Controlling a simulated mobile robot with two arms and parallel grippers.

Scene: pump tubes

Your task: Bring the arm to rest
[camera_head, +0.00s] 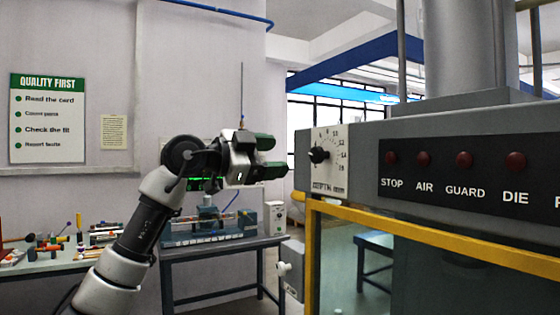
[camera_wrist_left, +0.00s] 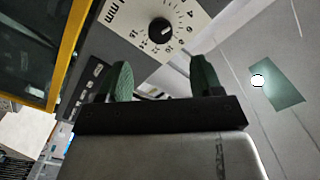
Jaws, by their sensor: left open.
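My left arm reaches up from the lower left in the head view. Its gripper (camera_head: 272,156) is open and empty, with green finger pads, beside the left end of the grey machine's control panel. In the left wrist view the two green fingers (camera_wrist_left: 160,80) stand apart with nothing between them. The black depth knob (camera_head: 318,155) on its white dial plate (camera_head: 326,175) is just right of the fingertips, apart from them in the head view. In the left wrist view the knob (camera_wrist_left: 160,31) shows beyond the fingers. My right gripper is not in view.
The panel (camera_head: 470,165) carries red lamps labelled STOP, AIR, GUARD and DIE. A yellow guard frame (camera_head: 430,235) runs below it. A bench with tools (camera_head: 50,262) and a table (camera_head: 215,250) with equipment stand behind my arm. A Quality First sign (camera_head: 47,118) hangs on the wall.

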